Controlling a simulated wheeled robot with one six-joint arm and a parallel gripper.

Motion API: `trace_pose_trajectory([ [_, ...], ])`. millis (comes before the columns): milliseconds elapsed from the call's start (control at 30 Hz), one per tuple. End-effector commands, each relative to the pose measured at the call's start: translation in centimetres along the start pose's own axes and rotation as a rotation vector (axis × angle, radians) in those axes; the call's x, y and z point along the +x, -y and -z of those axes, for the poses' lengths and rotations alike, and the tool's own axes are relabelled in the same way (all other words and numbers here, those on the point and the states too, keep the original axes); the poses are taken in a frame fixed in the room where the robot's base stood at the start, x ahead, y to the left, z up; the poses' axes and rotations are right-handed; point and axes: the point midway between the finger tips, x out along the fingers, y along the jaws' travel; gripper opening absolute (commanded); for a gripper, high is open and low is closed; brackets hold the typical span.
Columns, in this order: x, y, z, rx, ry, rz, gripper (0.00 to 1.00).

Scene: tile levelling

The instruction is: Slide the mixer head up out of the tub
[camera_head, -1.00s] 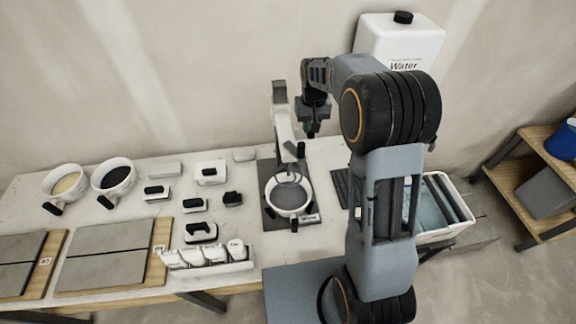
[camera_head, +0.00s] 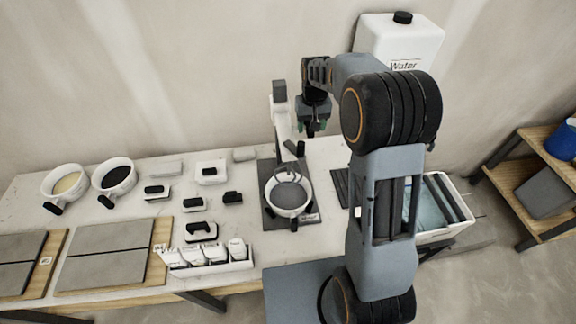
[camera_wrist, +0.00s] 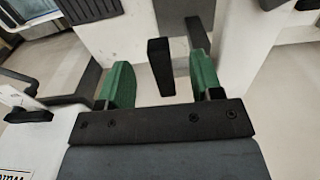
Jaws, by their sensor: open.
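The mixer stand (camera_head: 283,122) is a white column with a dark block on top. It rises behind the white tub (camera_head: 289,212). The tub holds grey material and stands on a dark base plate. A hoop-like part of the mixer head (camera_head: 289,172) shows at the tub's rear; its lower end is hidden in the tub. My gripper (camera_head: 312,132) is right of the column, above the tub's level. In the wrist view my gripper (camera_wrist: 158,82) has two green fingers apart, with a black handle (camera_wrist: 160,65) in the gap, seemingly touching neither finger.
Two handled bowls (camera_head: 114,176) and several small black-and-white tools (camera_head: 202,230) stand left on the bench. A white water canister (camera_head: 400,50) stands behind my arm. A water-filled bin (camera_head: 432,212) is at the right. Tiles (camera_head: 100,258) lie at front left.

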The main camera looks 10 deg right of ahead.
Motion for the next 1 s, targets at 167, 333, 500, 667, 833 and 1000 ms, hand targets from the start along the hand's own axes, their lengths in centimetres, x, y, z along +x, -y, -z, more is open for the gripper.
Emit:
trace_pose_trajectory([
  [167, -1.5, 0.0, 0.1, -0.001, -0.003, 0.0, 0.6],
  [333, -3.3, 0.1, 0.1, -0.001, -0.004, 0.0, 0.6],
  [500, -5.1, 0.1, 0.0, -0.001, -0.003, 0.0, 0.6],
  [667, -6.3, 0.1, 0.1, -0.001, -0.004, 0.0, 0.6],
  [833, -6.9, 0.1, 0.0, -0.001, -0.001, 0.0, 0.6],
  [1000, -7.0, 0.1, 0.0, -0.001, -0.001, 0.0, 0.6],
])
